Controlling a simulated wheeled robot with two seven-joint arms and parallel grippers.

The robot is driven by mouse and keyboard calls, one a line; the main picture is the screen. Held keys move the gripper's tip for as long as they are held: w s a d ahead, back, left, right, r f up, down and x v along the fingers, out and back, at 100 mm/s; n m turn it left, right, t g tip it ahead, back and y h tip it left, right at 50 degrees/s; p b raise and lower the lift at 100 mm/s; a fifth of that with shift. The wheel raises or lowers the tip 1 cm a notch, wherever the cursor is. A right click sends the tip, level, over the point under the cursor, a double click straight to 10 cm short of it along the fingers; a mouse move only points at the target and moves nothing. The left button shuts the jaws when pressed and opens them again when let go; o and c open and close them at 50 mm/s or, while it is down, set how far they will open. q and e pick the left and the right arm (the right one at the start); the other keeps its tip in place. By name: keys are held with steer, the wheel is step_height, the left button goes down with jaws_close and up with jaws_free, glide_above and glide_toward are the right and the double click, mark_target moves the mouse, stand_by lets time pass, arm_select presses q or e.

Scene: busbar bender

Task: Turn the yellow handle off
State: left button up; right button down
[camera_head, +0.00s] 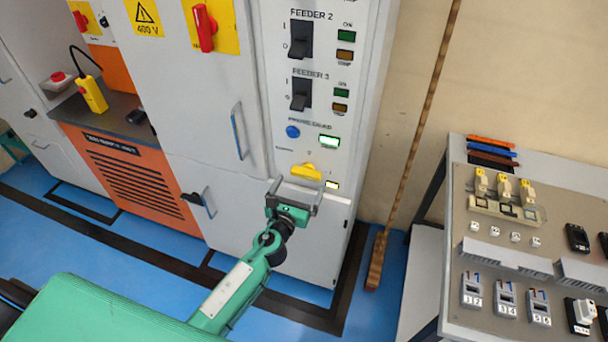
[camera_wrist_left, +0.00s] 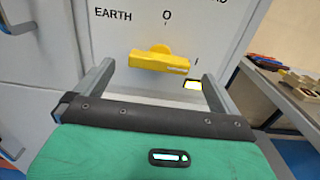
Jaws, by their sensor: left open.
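The yellow handle (camera_head: 306,171) is on the lower part of the grey cabinet's front panel in the head view. In the left wrist view the yellow handle (camera_wrist_left: 160,60) lies nearly level, its right end a little lower. The letters EARTH, O and I stand around it, with O above and I to its right. My left gripper (camera_head: 300,190) is open in front of the handle. In the wrist view its two fingers (camera_wrist_left: 155,82) stand wide apart to either side of the handle; I cannot tell whether they touch it. My right gripper is not in view.
A lit indicator (camera_wrist_left: 193,86) sits below right of the handle. Above are a blue button (camera_head: 293,132), a lit green lamp (camera_head: 329,141) and black feeder switches (camera_head: 301,94). A workbench (camera_head: 455,240) with electrical parts stands at the right. Blue floor lies in front of the cabinet.

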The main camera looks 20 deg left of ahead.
mark_target(304, 176)
arm_select(q)
steer(key=shift+w+d, duration=0.1)
steer(key=shift+w, duration=2.3)
steer(key=c, duration=0.9)
